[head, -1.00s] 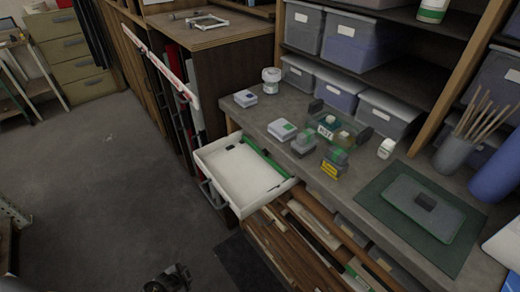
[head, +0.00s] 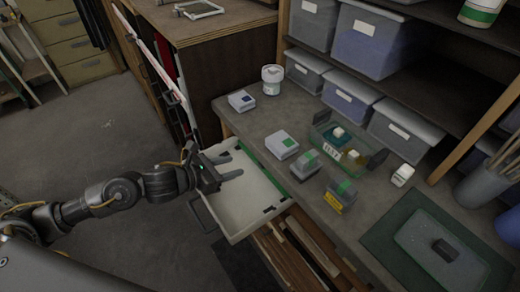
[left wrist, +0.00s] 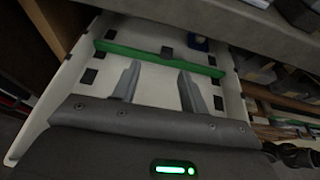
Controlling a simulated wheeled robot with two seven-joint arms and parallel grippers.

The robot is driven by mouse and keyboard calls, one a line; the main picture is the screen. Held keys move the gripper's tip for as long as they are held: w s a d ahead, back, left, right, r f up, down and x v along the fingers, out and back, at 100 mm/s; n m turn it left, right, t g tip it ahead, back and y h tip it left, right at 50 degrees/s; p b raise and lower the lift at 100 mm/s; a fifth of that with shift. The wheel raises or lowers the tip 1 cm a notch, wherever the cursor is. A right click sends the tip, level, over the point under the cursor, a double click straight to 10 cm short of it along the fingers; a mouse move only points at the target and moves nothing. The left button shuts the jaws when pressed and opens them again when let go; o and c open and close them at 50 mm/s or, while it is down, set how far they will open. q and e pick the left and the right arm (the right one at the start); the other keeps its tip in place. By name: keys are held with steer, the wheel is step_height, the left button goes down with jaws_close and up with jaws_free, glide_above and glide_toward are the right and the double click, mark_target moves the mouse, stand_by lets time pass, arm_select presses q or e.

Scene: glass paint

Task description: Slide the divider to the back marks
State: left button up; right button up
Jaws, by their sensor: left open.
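The white drawer (head: 232,213) is pulled out from under the workbench. The green divider (head: 276,181) lies across it toward the bench side; it also shows as a green bar in the left wrist view (left wrist: 155,59). Dark marks (left wrist: 88,77) show on the drawer's side walls, some on each side of the divider. My left gripper (head: 241,163) is over the drawer, open and empty. In the left wrist view its two fingertips (left wrist: 158,71) point at the divider, just short of it; I cannot tell whether they touch. My right gripper is not in view.
A small blue item (left wrist: 198,43) lies beyond the divider. The bench edge overhangs the drawer's back. On the bench stand small boxes (head: 282,145), a green-rimmed tray (head: 373,158), a white jar (head: 272,79) and a green mat (head: 381,232). Floor left of the drawer is clear.

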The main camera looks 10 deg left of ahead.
arm_select(q)
steer(key=shift+s+d, duration=0.3)
steer(key=shift+d, duration=0.4)
steer(key=p+x, duration=0.2)
steer(key=x, duration=0.6)
steer(key=shift+w+d+f+p, duration=0.1)
steer(key=shift+f+p, duration=0.05)
steer(key=shift+p, duration=0.2)
steer(key=shift+w+d+f, duration=0.25)
steer(key=shift+w+d, duration=0.05)
steer(key=shift+w, duration=0.1)
steer(key=c, duration=0.8)
steer(key=shift+f, duration=0.1)
jaws_close()
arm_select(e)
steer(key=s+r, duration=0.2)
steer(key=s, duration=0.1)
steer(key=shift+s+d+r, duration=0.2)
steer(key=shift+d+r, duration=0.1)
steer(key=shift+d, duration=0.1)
